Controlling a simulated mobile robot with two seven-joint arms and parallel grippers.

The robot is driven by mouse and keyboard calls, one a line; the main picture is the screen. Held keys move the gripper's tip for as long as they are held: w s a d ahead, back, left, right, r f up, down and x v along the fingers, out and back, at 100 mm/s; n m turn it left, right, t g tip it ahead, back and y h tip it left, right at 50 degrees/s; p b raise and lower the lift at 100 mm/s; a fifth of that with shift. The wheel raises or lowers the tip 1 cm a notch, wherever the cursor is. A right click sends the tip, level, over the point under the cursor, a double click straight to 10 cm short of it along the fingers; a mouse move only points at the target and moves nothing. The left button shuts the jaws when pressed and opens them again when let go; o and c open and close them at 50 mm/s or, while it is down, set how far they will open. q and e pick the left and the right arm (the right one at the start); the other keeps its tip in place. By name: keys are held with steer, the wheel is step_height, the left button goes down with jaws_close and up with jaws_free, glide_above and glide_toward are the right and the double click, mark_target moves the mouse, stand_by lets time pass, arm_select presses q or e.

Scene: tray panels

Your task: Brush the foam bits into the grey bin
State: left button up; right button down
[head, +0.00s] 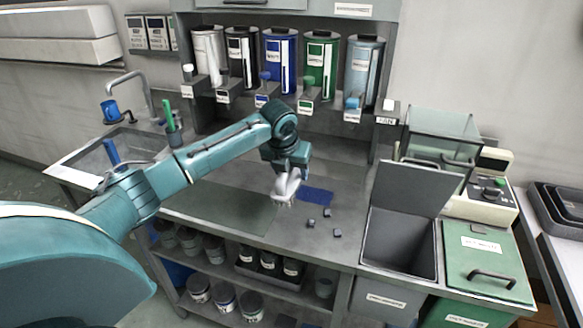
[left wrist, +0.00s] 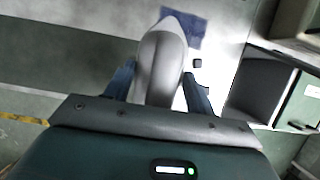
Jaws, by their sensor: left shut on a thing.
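My left gripper (head: 287,178) is shut on a pale grey, rounded tool, the brush (head: 286,189), low over the counter. In the left wrist view the brush (left wrist: 163,62) sits between the two blue fingers of the left gripper (left wrist: 160,88); its bristles cannot be made out. Small dark foam bits (head: 327,212) lie on the counter to the right of the brush. Two also show in the left wrist view (left wrist: 197,63). The grey bin (head: 400,243) is at the counter's right, open, with its lid raised behind it. My right gripper is not in view.
A flat blue patch (head: 316,196) lies on the counter beside the brush. A green-lidded bin (head: 484,262) stands right of the grey bin. Several dispensers (head: 280,62) line the back. A sink (head: 115,155) is at the left. The counter between bits and bin is clear.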

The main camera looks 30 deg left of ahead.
arm_select(q)
step_height(320, 180, down, 8)
steer(key=shift+r+b, duration=0.2)
steer(key=shift+b, duration=0.35)
steer(key=shift+f, duration=0.6)
steer(key=shift+b, duration=0.3)
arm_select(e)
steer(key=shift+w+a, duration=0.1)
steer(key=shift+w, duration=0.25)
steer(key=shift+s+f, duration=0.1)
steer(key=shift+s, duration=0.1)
arm_select(q)
steer(key=shift+f, duration=0.35)
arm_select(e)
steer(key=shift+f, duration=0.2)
arm_select(q)
steer(key=shift+f, duration=0.25)
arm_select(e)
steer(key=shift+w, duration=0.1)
arm_select(q)
steer(key=shift+r+p, duration=0.1)
steer(key=shift+p, duration=0.25)
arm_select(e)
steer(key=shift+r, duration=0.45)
